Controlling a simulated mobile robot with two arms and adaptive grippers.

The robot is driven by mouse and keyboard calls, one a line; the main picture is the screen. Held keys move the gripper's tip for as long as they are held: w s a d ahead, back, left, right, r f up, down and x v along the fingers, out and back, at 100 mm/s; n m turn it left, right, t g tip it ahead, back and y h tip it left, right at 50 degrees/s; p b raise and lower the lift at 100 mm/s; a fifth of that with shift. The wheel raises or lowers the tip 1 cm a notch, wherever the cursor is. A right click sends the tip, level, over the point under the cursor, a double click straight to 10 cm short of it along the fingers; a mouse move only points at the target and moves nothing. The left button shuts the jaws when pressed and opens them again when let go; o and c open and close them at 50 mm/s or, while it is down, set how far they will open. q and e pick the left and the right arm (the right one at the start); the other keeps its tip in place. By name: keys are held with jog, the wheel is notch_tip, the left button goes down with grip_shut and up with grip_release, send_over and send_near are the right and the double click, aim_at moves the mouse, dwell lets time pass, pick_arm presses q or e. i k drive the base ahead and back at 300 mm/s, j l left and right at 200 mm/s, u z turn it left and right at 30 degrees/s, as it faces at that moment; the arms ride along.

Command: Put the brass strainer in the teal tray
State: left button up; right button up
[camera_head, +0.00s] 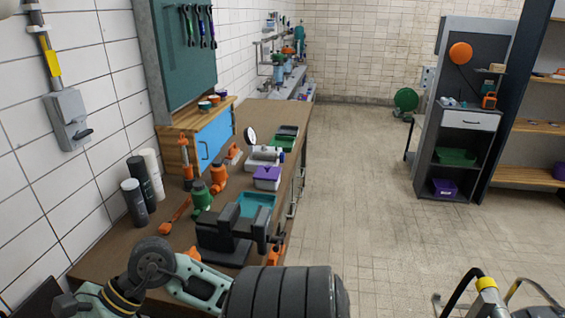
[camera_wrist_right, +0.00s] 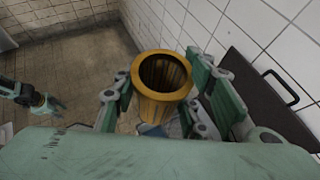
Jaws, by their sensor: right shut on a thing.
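The brass strainer (camera_wrist_right: 161,76) is a yellow, ribbed, hollow cylinder with a dark open mouth. In the right wrist view my right gripper (camera_wrist_right: 160,97) is shut on it, with a green and grey finger on each side. I cannot make out this gripper or the strainer in the head view. The teal tray (camera_head: 258,200) lies on the brown workbench, partly hidden behind a black vise.
The black vise (camera_head: 226,235) stands in front of the tray on the workbench (camera_head: 275,118). A green bottle (camera_head: 201,197), an orange item (camera_head: 218,178) and a purple-topped box (camera_head: 267,177) crowd around the tray. Dark cylinders (camera_head: 134,202) stand by the wall.

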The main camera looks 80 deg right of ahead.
aim_at(253, 213)
jog(key=l+z, duration=0.25)
jog(key=z, duration=0.25)
jog(key=l+z, duration=0.3)
jog(key=z, duration=0.15)
jog(key=l+z, duration=0.3)
jog(key=z, duration=0.2)
jog(key=i+l, duration=0.1)
jog(key=l, duration=0.25)
jog(key=i+l, duration=0.15)
jog(key=l, duration=0.25)
